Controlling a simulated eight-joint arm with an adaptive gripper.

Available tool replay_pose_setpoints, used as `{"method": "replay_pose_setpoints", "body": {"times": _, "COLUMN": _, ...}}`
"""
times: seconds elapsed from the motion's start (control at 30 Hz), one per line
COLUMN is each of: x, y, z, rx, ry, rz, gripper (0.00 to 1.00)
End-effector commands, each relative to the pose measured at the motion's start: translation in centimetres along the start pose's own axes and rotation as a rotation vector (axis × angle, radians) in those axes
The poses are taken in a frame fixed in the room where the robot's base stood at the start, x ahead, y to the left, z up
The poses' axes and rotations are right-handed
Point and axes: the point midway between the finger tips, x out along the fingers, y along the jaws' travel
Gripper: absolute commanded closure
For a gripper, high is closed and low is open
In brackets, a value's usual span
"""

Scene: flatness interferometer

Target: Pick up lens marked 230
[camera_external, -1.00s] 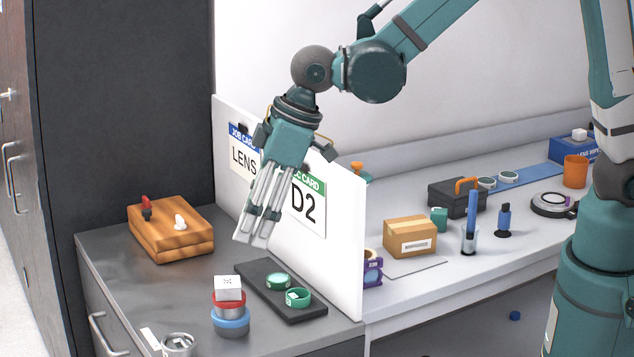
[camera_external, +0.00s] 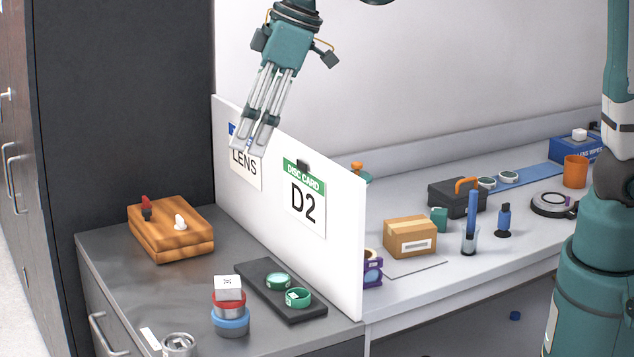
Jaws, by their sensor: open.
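My gripper (camera_external: 257,148) is open and empty. It hangs high in front of the white divider panel, partly covering the card that reads "LENS". Green-rimmed lenses may be the task's kind of object: one (camera_external: 278,280) and another (camera_external: 298,297) lie on a black tray (camera_external: 252,282) on the grey counter. Two more green-rimmed discs, one (camera_external: 487,183) and another (camera_external: 509,176), lie on a blue strip on the far bench. I cannot read the number 230 on any of them.
A white divider (camera_external: 340,262) bearing a "D2" disc card (camera_external: 304,198) separates the counters. A wooden box (camera_external: 170,232), stacked red and blue rings (camera_external: 230,318) and a metal cup (camera_external: 178,344) stand left. A cardboard box (camera_external: 409,237) and dark case (camera_external: 457,197) stand right.

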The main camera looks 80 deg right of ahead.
Motion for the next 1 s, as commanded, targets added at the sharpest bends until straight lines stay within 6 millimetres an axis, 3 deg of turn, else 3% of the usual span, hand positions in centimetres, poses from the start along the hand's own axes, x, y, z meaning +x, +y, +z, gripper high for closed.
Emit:
{"method": "replay_pose_setpoints", "body": {"times": 0.07, "x": -1.1, "y": 0.2, "z": -0.3, "rx": 0.007, "ry": -0.002, "rz": 0.001, "gripper": 0.51}}
{"method": "replay_pose_setpoints", "body": {"times": 0.47, "x": -2.7, "y": 7.8, "z": 5.2, "rx": 0.326, "ry": -0.094, "rz": 0.05, "gripper": 0.51}}
{"method": "replay_pose_setpoints", "body": {"times": 0.8, "x": -5.9, "y": 15.8, "z": 13.5, "rx": 0.756, "ry": -0.205, "rz": 0.129, "gripper": 0.51}}
{"method": "replay_pose_setpoints", "body": {"times": 1.0, "x": -7.9, "y": 19.0, "z": 18.1, "rx": 0.987, "ry": -0.26, "rz": 0.179, "gripper": 0.51}}
